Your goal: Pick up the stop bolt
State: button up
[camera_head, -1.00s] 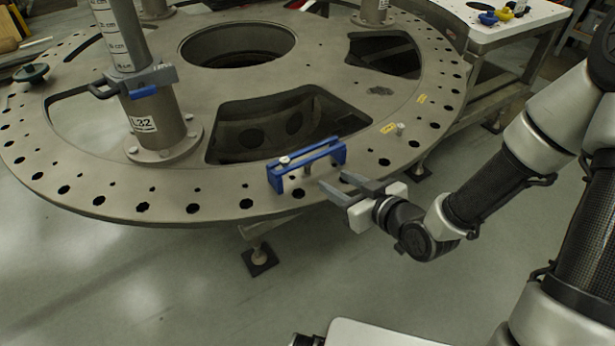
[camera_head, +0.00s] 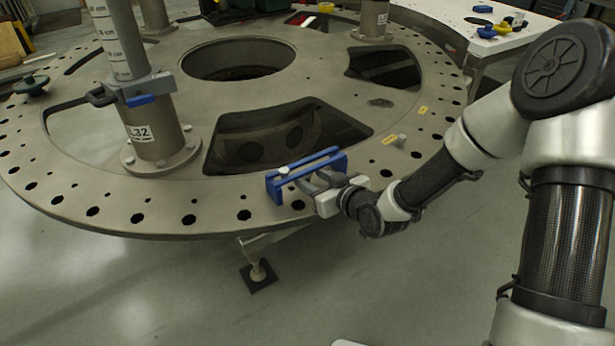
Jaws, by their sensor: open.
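A blue bracket (camera_head: 306,172) stands on the near rim of the round turret plate (camera_head: 215,189). A small pale bolt head (camera_head: 283,170) shows at the left end of its top bar. My gripper (camera_head: 313,181) is open at the bracket's near side, its fingers pointing left under or just in front of the bar. A small upright bolt under the bar, seen a second ago, is now hidden by the fingers; I cannot tell if they are around it. I cannot tell which one is the stop bolt.
A grey post (camera_head: 150,118) with a clamp (camera_head: 134,88) rises at the left of the plate. Large openings and a ring of holes cut the plate. A white table (camera_head: 490,40) with blue and yellow parts is at the back right. The floor in front is clear.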

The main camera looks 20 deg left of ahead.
jog(key=shift+w+a+f, duration=0.15)
jog(key=shift+w+a, duration=0.15)
jog(key=shift+a, duration=0.05)
grip_shut()
